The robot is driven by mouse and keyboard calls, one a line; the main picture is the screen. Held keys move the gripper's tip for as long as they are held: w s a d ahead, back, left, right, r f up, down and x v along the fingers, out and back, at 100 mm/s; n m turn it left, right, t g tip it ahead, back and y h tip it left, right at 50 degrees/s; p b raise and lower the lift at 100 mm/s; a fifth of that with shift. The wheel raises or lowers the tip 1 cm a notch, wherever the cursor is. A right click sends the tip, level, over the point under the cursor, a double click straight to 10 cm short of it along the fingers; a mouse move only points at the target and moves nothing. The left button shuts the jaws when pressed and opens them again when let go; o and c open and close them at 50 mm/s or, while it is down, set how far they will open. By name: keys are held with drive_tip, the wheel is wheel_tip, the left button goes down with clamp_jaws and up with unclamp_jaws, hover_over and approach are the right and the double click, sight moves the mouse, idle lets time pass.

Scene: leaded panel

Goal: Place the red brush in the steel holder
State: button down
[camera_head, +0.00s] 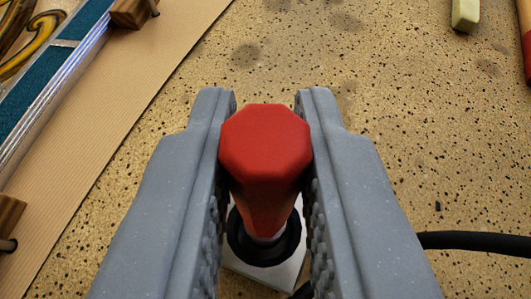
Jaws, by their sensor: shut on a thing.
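My gripper (267,108) is shut on the red brush (265,150). Its red, faceted end points up toward the camera, and the body tapers downward between the two grey fingers. Below the red part are a narrow pale section and a black round part (238,237). A pale, square-cornered plate (270,277) shows under that. I cannot tell whether the black part and plate belong to the steel holder, or whether the brush touches them. The brush's lower end is hidden. No other thing that I can identify as the steel holder is in view.
A leaded glass panel (50,85) lies on brown paper (120,110) at the left, with wooden blocks (130,12) at its edge. A black cable (475,242) runs at the right. A pale green block (465,14) lies far right. Speckled tabletop between is clear.

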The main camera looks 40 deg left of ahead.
drive_tip(key=c, duration=1.3)
unclamp_jaws()
drive_tip(key=shift+f, duration=0.1)
drive_tip(key=shift+c, duration=0.2)
drive_tip(key=shift+s+d+r, duration=0.25)
drive_tip(key=shift+d+r, duration=0.1)
drive_tip(key=p+v, duration=0.2)
drive_tip(key=v, duration=0.9)
drive_tip(key=shift+s, duration=0.1)
